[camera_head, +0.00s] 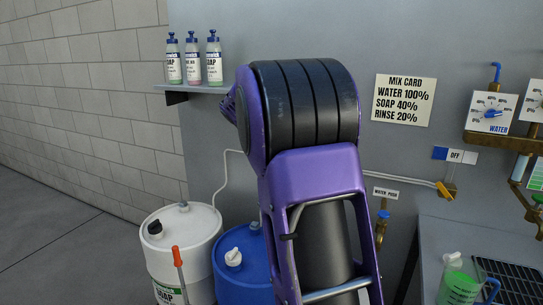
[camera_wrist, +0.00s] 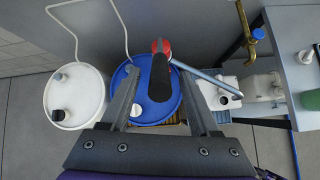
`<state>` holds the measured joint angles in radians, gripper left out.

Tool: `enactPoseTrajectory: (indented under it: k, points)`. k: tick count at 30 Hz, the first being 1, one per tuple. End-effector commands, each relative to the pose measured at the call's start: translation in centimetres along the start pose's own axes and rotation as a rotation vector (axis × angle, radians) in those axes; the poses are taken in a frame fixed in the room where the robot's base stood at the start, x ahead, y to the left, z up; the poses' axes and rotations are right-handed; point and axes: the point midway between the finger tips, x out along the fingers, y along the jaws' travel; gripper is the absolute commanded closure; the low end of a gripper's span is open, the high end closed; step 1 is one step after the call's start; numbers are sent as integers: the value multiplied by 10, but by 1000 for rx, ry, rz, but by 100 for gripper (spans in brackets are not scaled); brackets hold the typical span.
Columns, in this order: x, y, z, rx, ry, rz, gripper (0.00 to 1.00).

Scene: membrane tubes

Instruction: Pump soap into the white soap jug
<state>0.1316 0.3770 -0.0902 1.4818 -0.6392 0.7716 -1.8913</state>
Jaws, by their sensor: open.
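In the wrist view my gripper (camera_wrist: 157,80) is open, its two dark fingers spread apart. A pump handle with a red end and a black grip (camera_wrist: 160,75) stands up between the fingers in the picture; I cannot tell whether they touch it. A grey-blue bar (camera_wrist: 205,78) runs from near the red end down to the right. A white jug (camera_wrist: 222,95) with a dark round opening is right of the blue drum, and another white container (camera_wrist: 262,88) stands beside it. In the head view my arm hides the gripper and these jugs. A red-orange handle (camera_head: 177,256) stands in front of the white soap drum (camera_head: 160,268).
A blue drum (camera_head: 243,268) stands beside the white drum; it also shows in the wrist view (camera_wrist: 156,108). A bench (camera_head: 430,235) with a green-filled jug (camera_head: 460,287) and black rack is at right. Soap bottles (camera_head: 192,62) line a wall shelf. Floor at left is clear.

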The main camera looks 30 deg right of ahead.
Motion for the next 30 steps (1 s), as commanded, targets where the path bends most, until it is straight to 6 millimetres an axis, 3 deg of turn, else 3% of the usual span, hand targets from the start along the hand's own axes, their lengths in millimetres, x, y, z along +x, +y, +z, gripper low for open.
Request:
enactPoseTrajectory:
  k: [16,22,30]
  points:
    - [-128,1,0,-1,-1,6,38]
    - [-152,0,0,-1,-1,3,38]
    - [-158,0,0,-1,0,2,38]
